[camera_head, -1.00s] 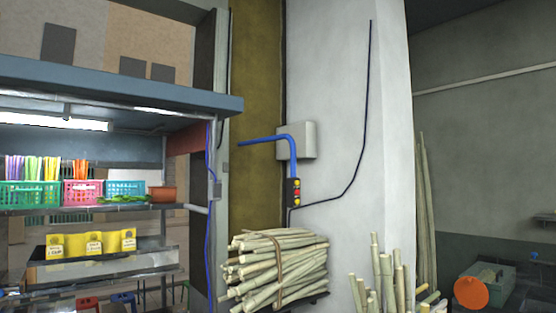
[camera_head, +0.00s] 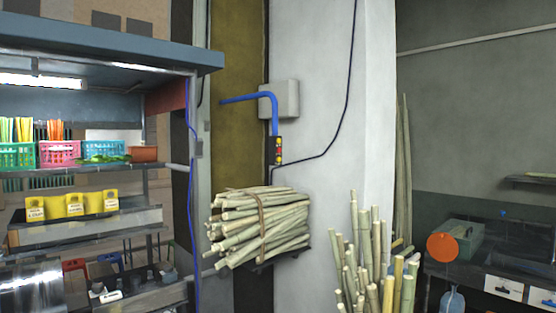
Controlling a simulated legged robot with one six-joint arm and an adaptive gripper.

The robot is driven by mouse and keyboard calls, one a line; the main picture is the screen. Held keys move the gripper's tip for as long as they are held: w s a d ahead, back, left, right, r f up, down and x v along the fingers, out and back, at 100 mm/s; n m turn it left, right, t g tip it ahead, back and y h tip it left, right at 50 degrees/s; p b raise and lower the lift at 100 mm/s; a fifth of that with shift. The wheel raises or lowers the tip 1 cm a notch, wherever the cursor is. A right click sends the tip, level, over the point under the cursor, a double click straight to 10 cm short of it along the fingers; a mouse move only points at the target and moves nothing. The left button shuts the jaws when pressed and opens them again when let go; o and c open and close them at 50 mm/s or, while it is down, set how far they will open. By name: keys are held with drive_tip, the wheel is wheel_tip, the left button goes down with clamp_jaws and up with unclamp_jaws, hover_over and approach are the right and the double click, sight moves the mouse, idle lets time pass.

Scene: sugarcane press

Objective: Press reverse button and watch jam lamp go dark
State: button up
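A small dark control box (camera_head: 278,150) with red and yellow buttons or lights hangs below a bent blue pipe (camera_head: 268,100) on the white pillar. It is too small to tell which part is the reverse button or a jam lamp, or whether any lamp is lit. The sugarcane press cannot be made out for certain; a shiny metal surface (camera_head: 30,290) shows at the lower left. My gripper is not in view.
A tied cane bundle (camera_head: 258,225) rests on a bracket below the control box. Upright canes (camera_head: 375,260) stand at its right. A stall shelf (camera_head: 100,165) with baskets fills the left. A workbench (camera_head: 480,275) with a green toolbox (camera_head: 457,240) and an orange disc (camera_head: 442,247) stands right.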

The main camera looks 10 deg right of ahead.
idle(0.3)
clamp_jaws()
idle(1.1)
